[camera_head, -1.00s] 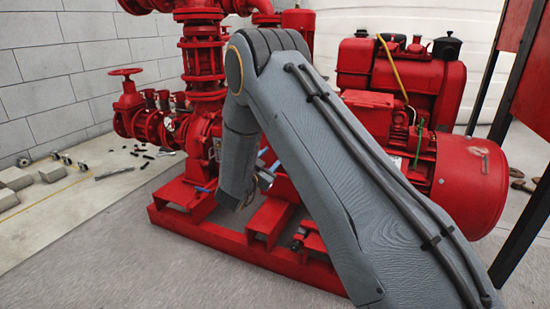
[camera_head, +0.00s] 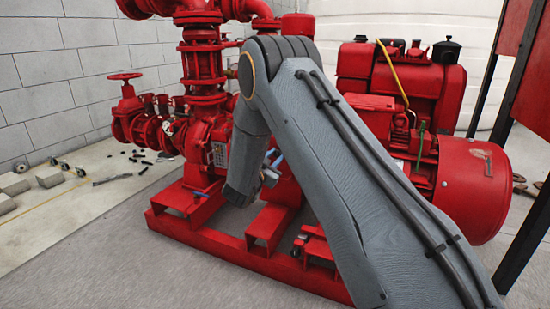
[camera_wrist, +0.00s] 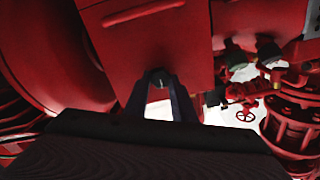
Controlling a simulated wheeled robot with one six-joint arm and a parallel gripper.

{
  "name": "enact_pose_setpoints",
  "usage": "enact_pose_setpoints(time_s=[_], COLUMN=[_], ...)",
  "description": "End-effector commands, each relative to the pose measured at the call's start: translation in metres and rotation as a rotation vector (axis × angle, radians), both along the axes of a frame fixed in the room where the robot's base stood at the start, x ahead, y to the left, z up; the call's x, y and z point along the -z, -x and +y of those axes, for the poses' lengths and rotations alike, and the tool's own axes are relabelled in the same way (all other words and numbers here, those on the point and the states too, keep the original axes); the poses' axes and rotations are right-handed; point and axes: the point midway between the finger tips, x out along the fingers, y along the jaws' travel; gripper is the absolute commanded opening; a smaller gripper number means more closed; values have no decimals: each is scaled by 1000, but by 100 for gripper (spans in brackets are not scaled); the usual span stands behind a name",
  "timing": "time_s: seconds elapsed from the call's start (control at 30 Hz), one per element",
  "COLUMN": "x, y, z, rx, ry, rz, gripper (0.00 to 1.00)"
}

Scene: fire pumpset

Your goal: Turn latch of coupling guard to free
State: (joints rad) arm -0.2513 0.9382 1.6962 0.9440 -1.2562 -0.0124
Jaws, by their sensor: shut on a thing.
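The red coupling guard (camera_wrist: 155,45) fills the upper middle of the wrist view, with a long raised bar across its face. My gripper (camera_wrist: 160,82) is at the guard's lower edge, its two dark fingers meeting around the small latch (camera_wrist: 158,82). The latch is mostly hidden between the fingertips, so I cannot tell which way it points. In the head view my gripper (camera_head: 270,170) is beside the guard (camera_head: 287,188), partly behind my arm, and the latch cannot be made out there.
The large red motor (camera_head: 470,185) is at the right. The pump and its pipes (camera_head: 205,90) rise at the left. The red base frame (camera_head: 225,247) runs below. Loose parts and blocks (camera_head: 50,177) lie on the floor at far left.

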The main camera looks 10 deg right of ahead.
Motion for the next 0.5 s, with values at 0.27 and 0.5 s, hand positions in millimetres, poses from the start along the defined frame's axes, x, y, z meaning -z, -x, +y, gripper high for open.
enact_pose_setpoints(time_s=[0.27,0.5], x=[-1,-3], y=[1,1], z=[0,0], rx=[1,1], ry=[50,181], rz=[38,135], gripper=[1,1])
